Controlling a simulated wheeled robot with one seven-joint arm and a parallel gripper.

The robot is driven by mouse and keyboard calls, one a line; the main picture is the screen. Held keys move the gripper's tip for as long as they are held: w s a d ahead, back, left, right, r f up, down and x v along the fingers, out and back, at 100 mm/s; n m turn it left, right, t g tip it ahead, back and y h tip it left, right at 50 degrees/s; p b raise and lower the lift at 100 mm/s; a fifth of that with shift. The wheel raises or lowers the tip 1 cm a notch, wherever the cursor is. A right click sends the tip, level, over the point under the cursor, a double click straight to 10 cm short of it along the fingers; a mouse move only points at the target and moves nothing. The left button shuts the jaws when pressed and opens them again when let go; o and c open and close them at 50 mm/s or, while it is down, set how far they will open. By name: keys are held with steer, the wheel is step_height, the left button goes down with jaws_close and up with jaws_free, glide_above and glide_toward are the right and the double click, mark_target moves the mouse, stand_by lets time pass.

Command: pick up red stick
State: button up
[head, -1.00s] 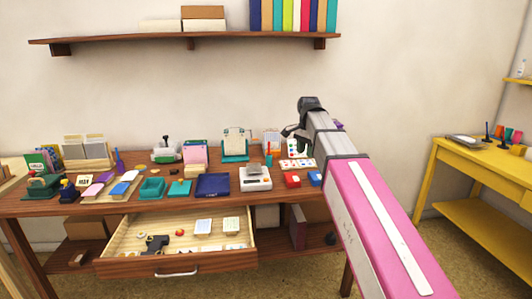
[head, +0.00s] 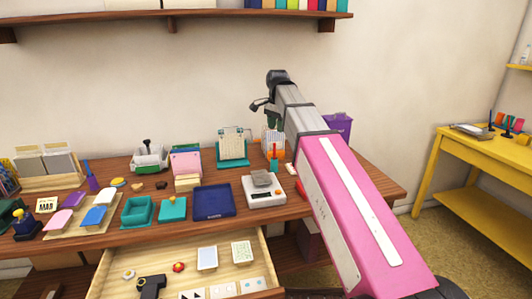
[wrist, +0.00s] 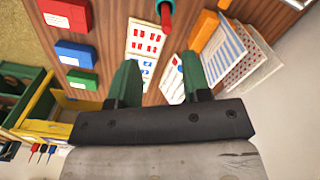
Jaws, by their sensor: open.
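A slim red stick (wrist: 166,18) shows at the top edge of the wrist view, with a teal part around it; the rest is cut off by the frame. In the head view the red stick (head: 274,152) stands upright in a small teal holder (head: 273,166) towards the back right of the desk. My gripper (wrist: 160,75) is open and empty, its two green fingers spread apart. The stick lies beyond the fingertips, not between them. In the head view my arm reaches over the right of the desk and hides part of it.
Sheets of stamps (wrist: 146,42) lie near the stick. Red and blue inkpads (wrist: 76,52) lie to the left in the wrist view. A scale (head: 264,192) and a navy tray (head: 214,203) stand in front. The drawer (head: 130,250) is open.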

mark_target(274, 149)
steer(key=shift+w+a+f, duration=0.1)
steer(key=shift+w+a, duration=0.2)
steer(key=shift+w, duration=0.1)
steer(key=shift+f, duration=0.3)
step_height(274, 149, down, 10)
steer(key=shift+s+f, duration=0.1)
jaws_close()
